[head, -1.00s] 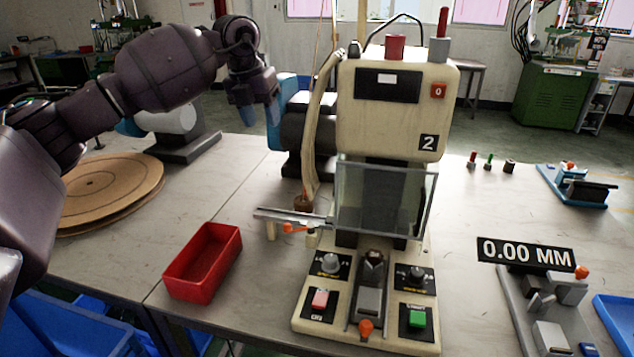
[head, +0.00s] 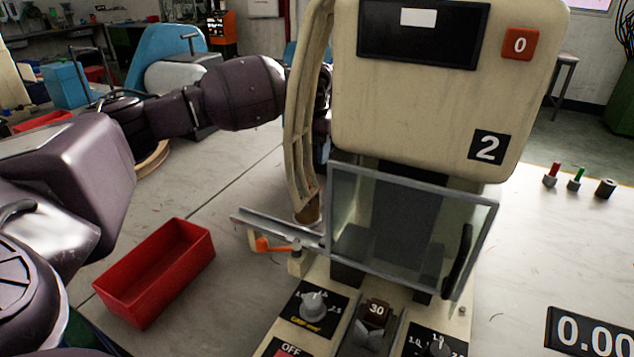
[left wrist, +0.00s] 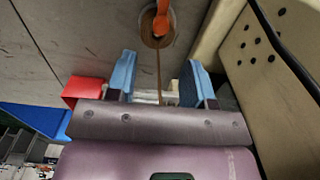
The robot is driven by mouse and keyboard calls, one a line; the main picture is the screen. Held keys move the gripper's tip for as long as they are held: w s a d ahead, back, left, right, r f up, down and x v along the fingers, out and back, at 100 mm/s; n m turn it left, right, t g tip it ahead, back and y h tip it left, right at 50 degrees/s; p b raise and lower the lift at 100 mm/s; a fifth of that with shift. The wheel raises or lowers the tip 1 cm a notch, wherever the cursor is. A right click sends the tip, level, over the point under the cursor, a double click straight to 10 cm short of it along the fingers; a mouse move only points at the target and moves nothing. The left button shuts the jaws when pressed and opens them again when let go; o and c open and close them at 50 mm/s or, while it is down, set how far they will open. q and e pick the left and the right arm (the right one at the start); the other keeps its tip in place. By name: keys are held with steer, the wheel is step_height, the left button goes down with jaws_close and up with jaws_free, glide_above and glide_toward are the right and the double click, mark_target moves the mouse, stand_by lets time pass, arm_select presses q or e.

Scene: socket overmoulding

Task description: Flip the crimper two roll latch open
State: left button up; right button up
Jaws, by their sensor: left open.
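Crimper two (head: 430,110) is the cream machine marked "2", with a clear guard (head: 410,235) in front. In the left wrist view, an orange lever (left wrist: 162,18) sits over a round brown part (left wrist: 158,38), beside the machine's cream side; I take it for the roll latch, but cannot tell its position. A thin strand runs from it down between my fingers. My left gripper (left wrist: 158,72) is open and empty, its blue fingers apart, short of the lever. In the head view the gripper is hidden behind the crimper. My right gripper is not seen.
A red bin (head: 155,272) stands on the table left of the crimper. A rail with an orange handle (head: 272,245) juts left from the crimper. A curved cream guide (head: 305,110) runs down its left side. Small coloured parts (head: 575,178) stand at the right.

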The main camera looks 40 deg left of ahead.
arm_select(q)
step_height(320, 180, down, 8)
steer(key=shift+r+b, duration=0.25)
steer(key=shift+b, duration=0.35)
steer(key=shift+f, duration=0.3)
steer(key=shift+w+f, duration=0.1)
steer(key=shift+f, duration=0.1)
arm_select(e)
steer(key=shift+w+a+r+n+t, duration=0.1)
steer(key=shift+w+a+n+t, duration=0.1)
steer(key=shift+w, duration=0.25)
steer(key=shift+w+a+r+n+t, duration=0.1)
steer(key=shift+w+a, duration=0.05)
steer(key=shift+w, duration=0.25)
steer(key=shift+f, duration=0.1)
arm_select(q)
jaws_close()
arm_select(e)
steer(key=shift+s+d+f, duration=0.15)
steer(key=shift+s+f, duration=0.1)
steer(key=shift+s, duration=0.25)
